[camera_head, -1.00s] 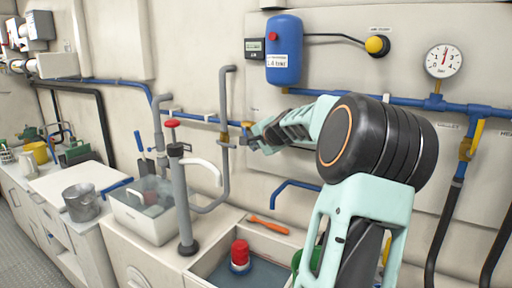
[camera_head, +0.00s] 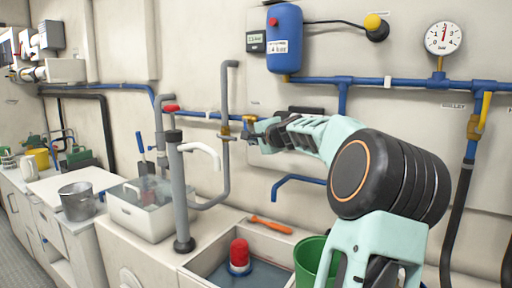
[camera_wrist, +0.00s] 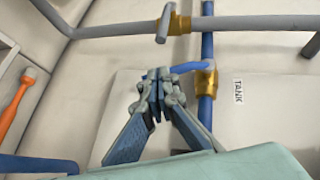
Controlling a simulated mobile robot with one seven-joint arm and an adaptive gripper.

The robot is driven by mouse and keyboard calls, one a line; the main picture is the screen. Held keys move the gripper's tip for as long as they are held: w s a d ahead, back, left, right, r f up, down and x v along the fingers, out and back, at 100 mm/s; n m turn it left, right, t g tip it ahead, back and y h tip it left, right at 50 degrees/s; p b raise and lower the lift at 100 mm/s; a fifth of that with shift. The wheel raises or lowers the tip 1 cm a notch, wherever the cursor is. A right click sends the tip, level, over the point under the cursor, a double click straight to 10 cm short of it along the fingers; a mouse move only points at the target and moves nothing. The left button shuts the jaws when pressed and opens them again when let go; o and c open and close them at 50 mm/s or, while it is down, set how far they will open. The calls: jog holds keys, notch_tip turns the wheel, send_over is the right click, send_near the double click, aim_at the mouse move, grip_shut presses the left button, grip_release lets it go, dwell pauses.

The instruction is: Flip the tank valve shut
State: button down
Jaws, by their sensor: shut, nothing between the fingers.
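The tank valve's brass body (camera_wrist: 206,80) sits on the upright-looking blue pipe in the wrist view, beside a TANK label (camera_wrist: 239,98). Its blue lever (camera_wrist: 188,67) sticks out to the left, across the pipe and slightly tilted. My gripper (camera_wrist: 159,72) is shut and empty, with its fingertips at the lever's free end; I cannot tell whether they touch. In the head view my gripper (camera_head: 246,136) is at the wall just below the brass valve body (camera_head: 249,119), and the fingers partly hide that spot.
A grey pipe carries another brass valve with a grey handle (camera_wrist: 163,24) close by. Below are a sink with a red-topped object (camera_head: 239,254), an orange tool (camera_head: 270,225) and a green bucket (camera_head: 310,260). A yellow-handled valve (camera_head: 475,125) is at right.

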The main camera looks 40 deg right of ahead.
jog(key=shift+w+a+f+b, duration=0.15)
jog(key=shift+w+f+b, duration=0.2)
jog(key=shift+b, duration=0.65)
jog(key=shift+w, duration=0.15)
jog(key=shift+w+a+f+b, duration=0.2)
jog(key=shift+w+b, duration=0.15)
jog(key=shift+b, duration=0.15)
jog(key=shift+w, duration=0.1)
